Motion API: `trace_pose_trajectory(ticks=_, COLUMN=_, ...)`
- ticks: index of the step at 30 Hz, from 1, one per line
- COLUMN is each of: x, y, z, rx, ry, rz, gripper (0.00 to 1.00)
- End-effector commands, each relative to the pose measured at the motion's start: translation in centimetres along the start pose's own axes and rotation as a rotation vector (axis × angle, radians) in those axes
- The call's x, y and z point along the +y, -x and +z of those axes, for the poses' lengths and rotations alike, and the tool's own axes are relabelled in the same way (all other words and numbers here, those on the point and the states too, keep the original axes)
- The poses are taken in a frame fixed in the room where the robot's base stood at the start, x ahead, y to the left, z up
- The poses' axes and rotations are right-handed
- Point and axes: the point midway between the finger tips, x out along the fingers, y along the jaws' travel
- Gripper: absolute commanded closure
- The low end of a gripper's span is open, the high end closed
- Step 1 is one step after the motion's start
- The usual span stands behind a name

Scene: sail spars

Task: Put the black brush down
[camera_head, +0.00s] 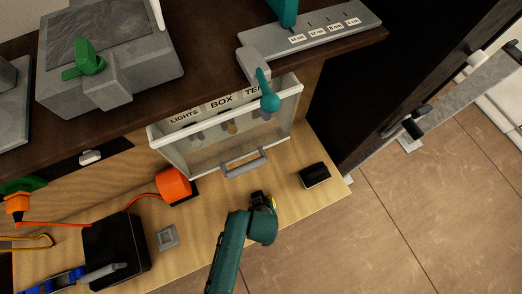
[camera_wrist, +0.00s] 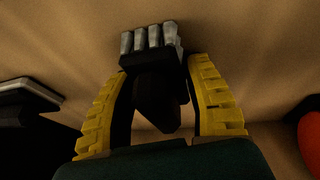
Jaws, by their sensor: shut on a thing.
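My gripper (camera_head: 262,202) is over the front part of the wooden worktop, in front of the clear drawer box. In the wrist view its yellow-padded fingers (camera_wrist: 160,100) are shut on the black brush (camera_wrist: 155,85). The brush has a dark body between the fingers and pale grey bristle tufts beyond the fingertips. The bristles are close to the wooden surface; I cannot tell whether they touch it. In the head view my arm and gripper mostly hide the brush.
A small black block (camera_head: 314,175) lies on the worktop (camera_head: 325,200) to the right, near its edge. An orange thing (camera_head: 173,184) and a grey square piece (camera_head: 167,237) are to the left. The clear labelled drawer box (camera_head: 215,155) stands behind. Bare wood surrounds my gripper.

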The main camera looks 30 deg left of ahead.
Motion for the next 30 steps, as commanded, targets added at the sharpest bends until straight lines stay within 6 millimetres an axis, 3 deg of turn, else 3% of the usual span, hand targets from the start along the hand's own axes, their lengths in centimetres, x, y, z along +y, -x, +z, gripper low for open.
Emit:
trace_pose_trajectory(ticks=2, x=-0.1, y=-0.3, z=0.1, rx=0.0, ry=0.0, rz=0.0, gripper=0.85)
trace_pose_trajectory(ticks=3, x=0.0, y=-0.2, z=0.1, rx=0.0, ry=0.0, rz=0.0, gripper=0.4)
trace_pose_trajectory(ticks=6, x=0.0, y=-0.2, z=0.1, rx=-0.001, ry=0.0, rz=0.0, gripper=0.23)
trace_pose_trajectory(ticks=17, x=0.0, y=0.5, z=0.0, rx=0.0, ry=0.0, rz=0.0, gripper=0.23)
trace_pose_trajectory(ticks=30, x=0.0, y=10.2, z=-0.1, rx=0.001, ry=0.0, rz=0.0, gripper=0.23)
